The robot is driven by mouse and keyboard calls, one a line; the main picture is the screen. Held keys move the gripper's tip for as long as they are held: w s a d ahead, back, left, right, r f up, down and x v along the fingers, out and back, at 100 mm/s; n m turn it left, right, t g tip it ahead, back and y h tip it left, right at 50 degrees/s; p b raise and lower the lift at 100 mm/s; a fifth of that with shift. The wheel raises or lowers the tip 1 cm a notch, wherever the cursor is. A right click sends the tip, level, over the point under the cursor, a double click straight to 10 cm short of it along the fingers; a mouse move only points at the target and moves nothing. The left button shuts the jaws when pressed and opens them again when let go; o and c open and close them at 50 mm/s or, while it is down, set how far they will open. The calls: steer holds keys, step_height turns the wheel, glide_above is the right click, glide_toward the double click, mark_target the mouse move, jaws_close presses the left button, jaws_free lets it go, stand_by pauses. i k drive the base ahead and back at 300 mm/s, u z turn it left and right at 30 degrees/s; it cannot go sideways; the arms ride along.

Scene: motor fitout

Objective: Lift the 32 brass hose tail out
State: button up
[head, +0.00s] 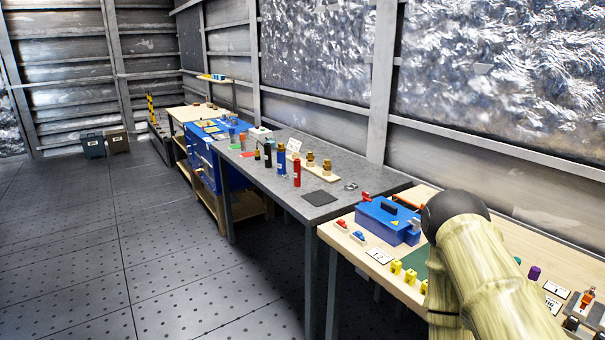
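Two brass-coloured fittings stand upright on a light wooden strip (318,174) on the grey bench. The left one (310,159) and the right one (326,166) look alike, and no size marking is readable, so I cannot tell which is the 32 brass hose tail. A small white card (294,146) stands behind the strip at its left. My pale arm with its black joint rises at the lower right, over the wooden bench. My gripper is not in view.
The grey bench (265,190) holds red and blue cylinders (297,172) in front of the strip and a dark flat pad (319,198). A blue box (386,221) stands on the nearer wooden bench (408,290). The floor (110,240) at left is clear.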

mark_target(281, 149)
steer(key=u, duration=0.1)
steer(key=i, duration=0.85)
steer(key=u, duration=0.55)
steer(key=i, duration=0.65)
steer(key=u, duration=0.45)
